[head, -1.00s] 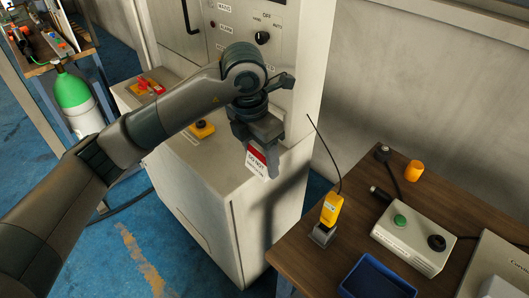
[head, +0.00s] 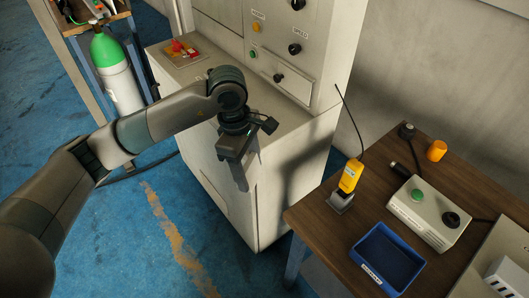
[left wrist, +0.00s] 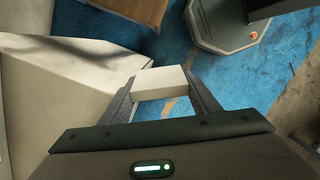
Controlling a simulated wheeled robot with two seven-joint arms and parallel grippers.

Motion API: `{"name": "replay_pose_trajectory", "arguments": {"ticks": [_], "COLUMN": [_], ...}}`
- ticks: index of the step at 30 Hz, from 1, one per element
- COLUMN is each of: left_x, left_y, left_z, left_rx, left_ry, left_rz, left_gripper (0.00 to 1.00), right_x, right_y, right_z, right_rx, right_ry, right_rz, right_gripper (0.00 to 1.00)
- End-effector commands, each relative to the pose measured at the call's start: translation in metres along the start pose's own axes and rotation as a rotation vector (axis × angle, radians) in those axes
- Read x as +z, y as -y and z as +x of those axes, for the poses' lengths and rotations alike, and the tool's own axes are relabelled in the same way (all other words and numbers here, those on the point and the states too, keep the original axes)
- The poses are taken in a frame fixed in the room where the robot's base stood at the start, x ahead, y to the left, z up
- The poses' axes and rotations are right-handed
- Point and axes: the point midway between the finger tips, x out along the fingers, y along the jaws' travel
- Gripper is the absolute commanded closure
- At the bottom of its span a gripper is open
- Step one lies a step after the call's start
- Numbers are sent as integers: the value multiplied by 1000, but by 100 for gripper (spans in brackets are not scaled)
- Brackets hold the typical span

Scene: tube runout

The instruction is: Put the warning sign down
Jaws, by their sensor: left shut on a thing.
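My left gripper (head: 240,172) points downward in front of the grey machine cabinet, over its front edge. In the left wrist view its two fingers are closed on a pale, plain-faced block (left wrist: 160,82), which I take to be the warning sign. In the head view the sign is hidden behind the gripper, and its printed face does not show. The sign is held in the air, and I cannot tell how far it is from the cabinet. My right gripper is not in view.
A wooden table (head: 330,232) on the right holds a blue tray (head: 372,232), a yellow handheld device (head: 350,177), a grey control box (head: 428,212) and an orange cylinder (head: 436,150). A green-topped gas cylinder (head: 108,50) stands at the back left. Blue floor (head: 130,240) is open in front.

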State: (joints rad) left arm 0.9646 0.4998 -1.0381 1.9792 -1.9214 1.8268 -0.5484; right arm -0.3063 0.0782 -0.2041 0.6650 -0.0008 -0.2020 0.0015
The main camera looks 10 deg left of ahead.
Motion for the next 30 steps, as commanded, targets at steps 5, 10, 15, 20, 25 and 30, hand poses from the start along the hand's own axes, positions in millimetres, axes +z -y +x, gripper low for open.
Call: {"name": "replay_pose_trajectory", "arguments": {"ticks": [5,10,15,20,25,30], "left_x": [-26,-48,-69,-83,-90,-92], "left_y": [27,56,85,109,123,126], "left_z": [25,46,65,78,84,86], "left_rx": [-46,-88,-131,-166,-186,-191], "left_ry": [-2,-1,-2,2,8,9], "left_rz": [299,602,903,1131,1268,1305], "left_gripper": [66,66,66,66,66,66], "right_x": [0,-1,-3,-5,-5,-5], "right_y": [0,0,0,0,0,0], "right_z": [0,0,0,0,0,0], "right_rx": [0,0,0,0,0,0], "right_ry": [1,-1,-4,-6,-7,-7], "right_rz": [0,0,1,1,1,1], "right_gripper": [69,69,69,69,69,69]}}
